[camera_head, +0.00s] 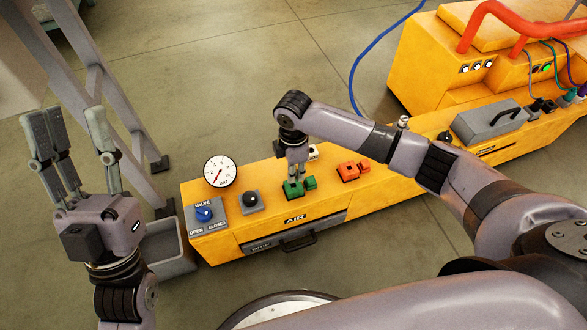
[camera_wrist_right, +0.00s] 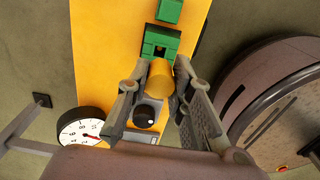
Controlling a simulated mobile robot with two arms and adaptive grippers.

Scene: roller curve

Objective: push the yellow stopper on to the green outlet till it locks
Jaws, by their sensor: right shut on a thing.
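The green outlet (camera_head: 292,188) is a block on top of the yellow bench, with a second green block beside it. In the right wrist view the outlet (camera_wrist_right: 160,42) shows a dark opening facing the stopper. My right gripper (camera_head: 297,172) points down just over the outlet. It is shut on the yellow stopper (camera_wrist_right: 184,80), a short cylinder between its fingers, close to the outlet's near edge. I cannot tell if they touch. The stopper is not discernible in the head view. My left gripper (camera_head: 72,135) is raised at the left, open and empty.
On the bench (camera_head: 225,243) are a pressure gauge (camera_head: 220,171), a blue valve knob (camera_head: 204,214), a black knob (camera_head: 250,199) and an orange fitting (camera_head: 350,172). A grey bin (camera_head: 170,262) stands at its left end. A grey case (camera_head: 487,122) lies to the right.

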